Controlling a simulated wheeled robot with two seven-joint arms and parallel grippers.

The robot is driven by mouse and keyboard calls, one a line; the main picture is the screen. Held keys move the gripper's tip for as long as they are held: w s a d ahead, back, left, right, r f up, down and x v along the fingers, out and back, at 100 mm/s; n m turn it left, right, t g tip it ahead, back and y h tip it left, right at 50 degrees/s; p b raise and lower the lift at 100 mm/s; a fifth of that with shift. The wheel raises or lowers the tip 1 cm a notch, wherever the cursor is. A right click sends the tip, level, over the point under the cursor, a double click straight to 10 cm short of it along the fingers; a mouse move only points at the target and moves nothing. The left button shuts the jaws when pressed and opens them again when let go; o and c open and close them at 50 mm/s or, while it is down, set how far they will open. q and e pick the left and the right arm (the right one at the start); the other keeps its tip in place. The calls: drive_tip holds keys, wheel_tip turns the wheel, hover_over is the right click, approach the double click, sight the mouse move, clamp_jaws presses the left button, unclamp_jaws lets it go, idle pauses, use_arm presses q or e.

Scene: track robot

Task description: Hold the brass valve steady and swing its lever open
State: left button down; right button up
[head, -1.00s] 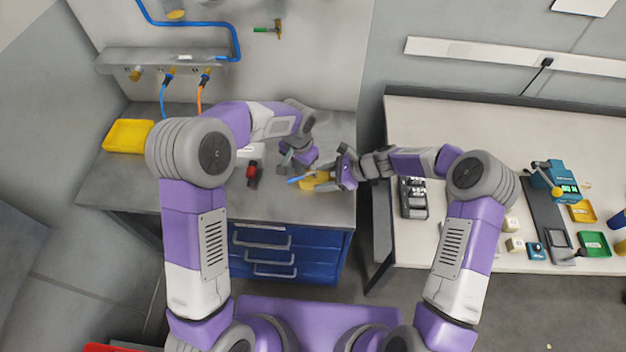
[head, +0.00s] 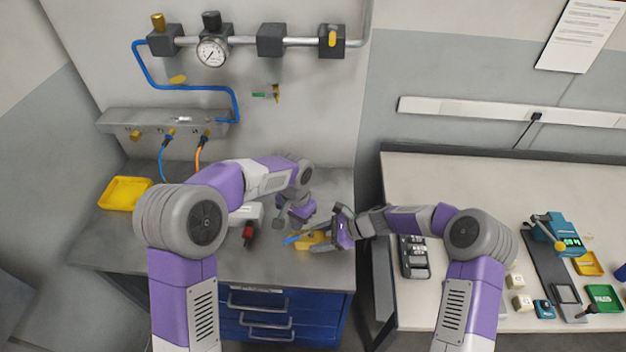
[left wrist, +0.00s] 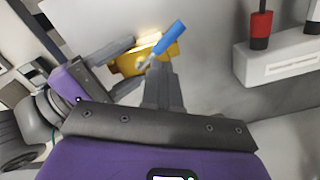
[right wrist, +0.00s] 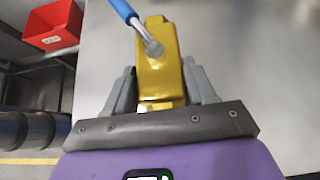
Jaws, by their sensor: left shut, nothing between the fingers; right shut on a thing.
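The brass valve (head: 312,241) is a yellow-gold block at the front right of the grey bench. My right gripper (right wrist: 160,95) is shut on its near end, one grey finger on each side. The lever has a metal pivot (right wrist: 154,47) on the valve's top and a blue handle (right wrist: 122,8). It slants away from the body, to the left in the head view. My left gripper (left wrist: 162,75) is shut and empty. Its fingertips appear close to the valve (left wrist: 130,63) and the blue handle (left wrist: 166,42) in the left wrist view; I cannot tell whether they touch.
A red and black part (head: 248,233) and a white block (head: 245,213) lie left of the valve. A yellow tray (head: 124,194) is at the bench's far left. A pipe with a gauge (head: 212,52) runs along the wall. A white table (head: 440,170) stands right, past a gap.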

use_arm(q)
drive_tip(key=w+a+r+n+g+h, duration=0.1)
drive_tip(key=w+a+r+n, duration=0.3)
drive_tip(key=r+n, duration=0.5)
drive_tip(key=a+n+g, duration=0.1)
drive_tip(key=n, duration=0.1)
drive_tip(key=shift+w+a+r+n, duration=0.15)
drive_tip(key=shift+a+n, duration=0.25)
drive_tip(key=s+d+f, duration=0.1)
drive_tip(key=s+f, duration=0.1)
drive_tip(key=f, duration=0.4)
drive_tip(key=s+d+f, duration=0.1)
drive_tip(key=s+f, duration=0.1)
drive_tip(key=f, duration=0.4)
drive_tip(key=shift+s+d, duration=0.3)
